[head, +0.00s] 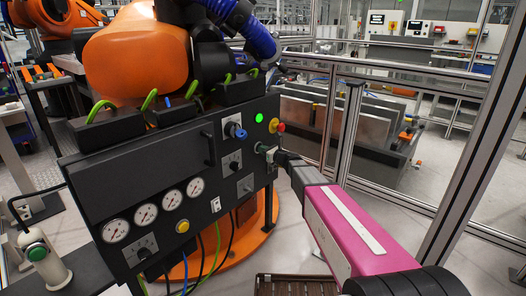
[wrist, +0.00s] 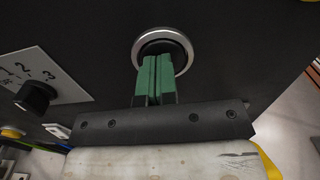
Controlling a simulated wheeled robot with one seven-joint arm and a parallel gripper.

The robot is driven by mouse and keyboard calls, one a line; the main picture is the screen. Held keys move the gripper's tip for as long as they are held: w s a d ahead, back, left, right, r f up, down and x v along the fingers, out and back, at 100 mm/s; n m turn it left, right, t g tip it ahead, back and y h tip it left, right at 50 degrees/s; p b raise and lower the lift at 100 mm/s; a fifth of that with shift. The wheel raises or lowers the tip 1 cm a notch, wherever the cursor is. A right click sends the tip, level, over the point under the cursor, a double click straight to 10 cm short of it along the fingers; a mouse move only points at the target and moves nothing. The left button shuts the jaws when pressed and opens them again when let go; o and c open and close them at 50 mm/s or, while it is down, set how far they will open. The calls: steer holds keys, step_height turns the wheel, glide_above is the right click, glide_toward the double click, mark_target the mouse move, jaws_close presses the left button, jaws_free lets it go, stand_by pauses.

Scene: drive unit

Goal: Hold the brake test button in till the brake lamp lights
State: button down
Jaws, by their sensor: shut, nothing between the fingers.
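My gripper (wrist: 156,62) is shut, its green finger pads together and nothing between them. In the wrist view its tips overlap a round dark button with a silver ring (wrist: 163,31) on the dark panel. The tips appear to be at or inside the ring; how far the button is pressed is hidden. In the head view my gripper (head: 266,149) reaches the right side of the control panel (head: 150,170), hiding most of the button. A bright green lamp (head: 259,118) glows just above it; I cannot read a label to confirm which lamp it is.
A yellow button (head: 273,125) and a red one sit close above my gripper. A blue knob (head: 236,131) and a selector (head: 245,185) are to the left. Several gauges (head: 145,213) line the lower left. A fence post (head: 345,130) stands close to the right of my arm.

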steer(key=shift+w+a+r, duration=0.2)
steer(key=shift+w+a, duration=0.3)
steer(key=shift+w, duration=0.2)
steer(key=v, duration=1.5)
steer(key=shift+s+f, duration=0.2)
steer(key=shift+s, duration=0.2)
steer(key=shift+d, duration=0.1)
steer(key=s+d+f+n+g+h, duration=0.2)
steer(key=s+f+n+g+h, duration=0.4)
steer(key=s+f+n, duration=0.6)
steer(key=s+d+f+n+g+h, duration=0.2)
steer(key=s+d+n+g+h, duration=0.3)
steer(key=s+d+n+h, duration=0.3)
steer(key=s+d+n, duration=0.4)
steer(key=s+n, duration=0.1)
steer(key=s, duration=0.1)
steer(key=shift+s+d+f+n, duration=0.15)
steer(key=shift+f+n, duration=0.15)
steer(key=shift+f, duration=0.05)
